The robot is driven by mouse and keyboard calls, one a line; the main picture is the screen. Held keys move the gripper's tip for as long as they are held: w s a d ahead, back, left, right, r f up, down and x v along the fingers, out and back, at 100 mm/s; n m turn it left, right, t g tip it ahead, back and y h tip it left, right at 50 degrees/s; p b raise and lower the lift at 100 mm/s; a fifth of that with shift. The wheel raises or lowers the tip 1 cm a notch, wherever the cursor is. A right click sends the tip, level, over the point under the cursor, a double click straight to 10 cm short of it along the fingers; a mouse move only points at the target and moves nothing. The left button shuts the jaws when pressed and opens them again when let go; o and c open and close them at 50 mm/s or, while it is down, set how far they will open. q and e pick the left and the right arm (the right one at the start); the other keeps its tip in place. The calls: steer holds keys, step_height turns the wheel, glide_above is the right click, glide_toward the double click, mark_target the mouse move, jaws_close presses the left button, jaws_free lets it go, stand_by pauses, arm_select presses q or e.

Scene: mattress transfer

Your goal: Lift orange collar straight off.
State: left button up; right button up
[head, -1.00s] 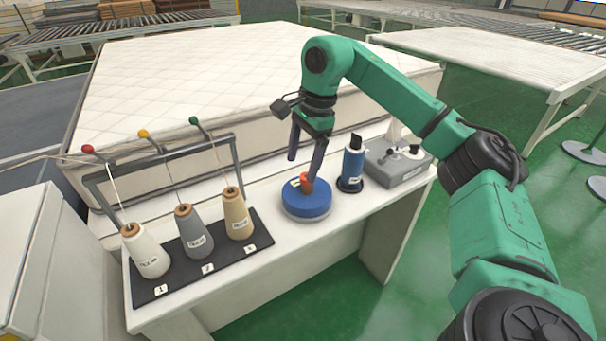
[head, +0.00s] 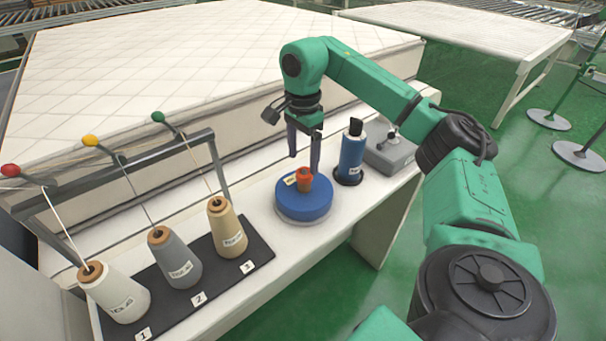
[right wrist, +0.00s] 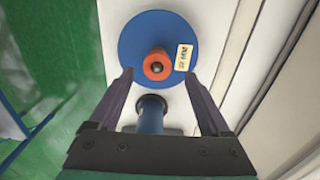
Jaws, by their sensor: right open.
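The orange collar (head: 304,180) sits at the centre of the round blue base (head: 303,203) on the white table. In the right wrist view the collar (right wrist: 156,66) shows as an orange ring around a dark post tip, on the blue disc (right wrist: 137,43) with a small label beside it. My right gripper (head: 304,165) is open and empty, pointing down beside and behind the collar. In the right wrist view its two dark fingers (right wrist: 158,80) stand wide apart, tips just short of the collar. I see no contact with the collar. My left gripper is not in view.
A blue bottle-like cylinder (head: 351,156) stands close right of the base, with a grey box (head: 392,150) beyond. Three thread cones, white (head: 115,293), grey (head: 175,258) and tan (head: 227,228), stand on a black mat at left under a rail. A mattress (head: 200,60) lies behind.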

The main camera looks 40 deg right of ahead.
mark_target(305, 169)
steer(key=f, duration=0.3)
steer(key=shift+s+d, duration=0.15)
steer(key=shift+s, duration=0.15)
steer(key=shift+f, duration=0.3)
steer(key=shift+w, duration=0.1)
jaws_close()
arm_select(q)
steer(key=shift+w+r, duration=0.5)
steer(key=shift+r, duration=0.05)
